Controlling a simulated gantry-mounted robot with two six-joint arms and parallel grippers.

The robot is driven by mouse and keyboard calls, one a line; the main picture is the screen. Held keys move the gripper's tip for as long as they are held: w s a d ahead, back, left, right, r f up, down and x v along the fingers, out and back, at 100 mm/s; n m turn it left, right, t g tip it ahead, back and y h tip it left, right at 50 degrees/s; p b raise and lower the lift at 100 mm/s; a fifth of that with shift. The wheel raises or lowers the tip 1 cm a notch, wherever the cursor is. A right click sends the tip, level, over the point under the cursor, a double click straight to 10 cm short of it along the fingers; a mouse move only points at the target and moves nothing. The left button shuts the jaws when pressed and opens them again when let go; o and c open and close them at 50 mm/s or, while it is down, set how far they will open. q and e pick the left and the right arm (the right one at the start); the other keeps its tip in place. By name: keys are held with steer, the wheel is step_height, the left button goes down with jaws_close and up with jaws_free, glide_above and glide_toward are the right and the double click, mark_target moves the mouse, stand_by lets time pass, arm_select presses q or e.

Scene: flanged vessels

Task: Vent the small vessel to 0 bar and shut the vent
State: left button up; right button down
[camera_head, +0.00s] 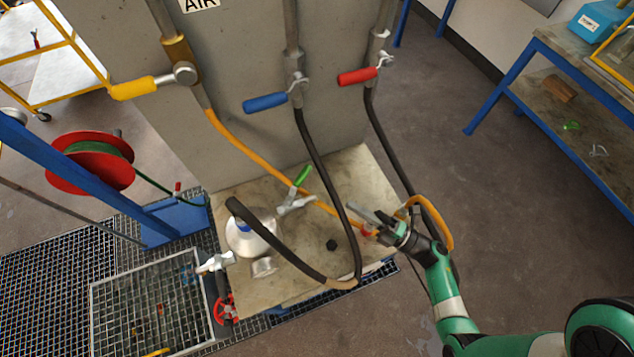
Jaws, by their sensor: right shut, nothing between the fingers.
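The small vessel (250,240), a silver rounded body, stands on the left part of the pale worktop (290,285). A black hose passes over it and hides part of its top. A green-handled valve (301,178) and silver fittings (295,205) stand behind and right of it. Another silver fitting (216,262) juts out on its left. A short round silver part (263,267) sits at its front; I see no readable pressure. I cannot tell which valve is the vent. My right gripper (362,220) is shut and empty over the worktop's right side, apart from the vessel. My left gripper is not in view.
Yellow (133,88), blue (265,102) and red (358,76) levers sit on pipes along the grey panel. Orange and black hoses hang across the worktop, close to my right gripper. A red handwheel (226,309) is below the worktop's left edge. The floor right is open.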

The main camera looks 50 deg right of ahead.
glide_toward(298, 183)
steer(key=w+d, duration=0.2)
steer(key=w, duration=0.5)
arm_select(q)
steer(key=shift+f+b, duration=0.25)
steer(key=shift+b, duration=0.05)
arm_select(e)
steer(key=shift+s+a, duration=0.15)
steer(key=shift+a, duration=0.05)
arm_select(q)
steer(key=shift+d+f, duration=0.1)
